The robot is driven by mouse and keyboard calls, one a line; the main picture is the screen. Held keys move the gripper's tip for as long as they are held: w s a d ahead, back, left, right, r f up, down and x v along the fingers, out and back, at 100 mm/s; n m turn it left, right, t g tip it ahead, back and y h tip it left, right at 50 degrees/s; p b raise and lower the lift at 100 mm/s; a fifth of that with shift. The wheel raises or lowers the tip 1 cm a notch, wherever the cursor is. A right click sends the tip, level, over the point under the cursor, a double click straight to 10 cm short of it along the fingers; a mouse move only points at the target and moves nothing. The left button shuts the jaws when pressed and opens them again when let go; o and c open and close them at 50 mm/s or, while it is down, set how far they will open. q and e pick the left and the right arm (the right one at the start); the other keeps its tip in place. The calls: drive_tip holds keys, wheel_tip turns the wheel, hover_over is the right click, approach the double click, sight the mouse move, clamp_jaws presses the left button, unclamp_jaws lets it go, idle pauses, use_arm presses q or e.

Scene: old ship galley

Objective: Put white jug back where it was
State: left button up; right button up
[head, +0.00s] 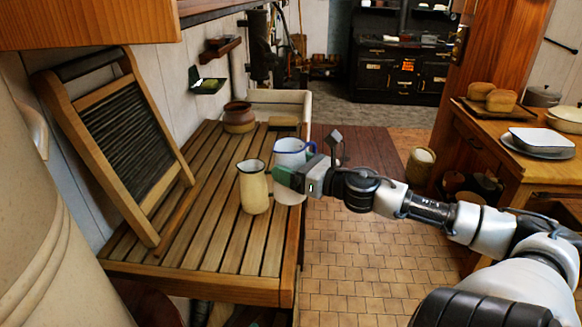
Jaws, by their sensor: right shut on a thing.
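The white jug (290,147) has a blue rim and a blue-edged handle at its right. It is upright at the right edge of the slatted wooden draining board (190,232). My right gripper (287,177) reaches in from the right and is shut on the white jug, covering its middle. Its lower part shows below the gripper; I cannot tell whether its base touches the board. A cream jug with a dark rim (254,190) stands on the board just left of my right gripper. My left gripper is not in view.
A washboard (115,130) leans on the wall at the left. A brown pot (238,117) stands at the board's far end, near a pale sink (283,97). The board's near part is clear. A wooden table (500,150) with bread and dishes stands at the right.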

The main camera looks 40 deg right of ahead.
drive_tip(key=s+a+p, duration=0.2)
drive_tip(key=s+a, duration=0.3)
drive_tip(key=s, duration=0.1)
drive_tip(key=shift+w+a+f+p, duration=0.3)
drive_tip(key=shift+w+a+f, duration=0.7)
drive_tip(key=shift+w+f, duration=0.75)
drive_tip(key=shift+w+a+f+p, duration=0.25)
drive_tip(key=shift+w+a+f, duration=0.7)
drive_tip(key=shift+w+f, duration=0.75)
drive_tip(key=shift+w+a+f+p, duration=0.3)
drive_tip(key=shift+w+a+f, duration=0.7)
drive_tip(key=shift+w+f, duration=0.75)
drive_tip(key=shift+s+f, duration=0.1)
drive_tip(key=shift+s, duration=0.05)
drive_tip(key=shift+f, duration=0.2)
drive_tip(key=o, duration=1.3)
drive_tip(key=shift+s, duration=0.1)
drive_tip(key=shift+s+r, duration=0.1)
drive_tip(key=shift+r, duration=0.05)
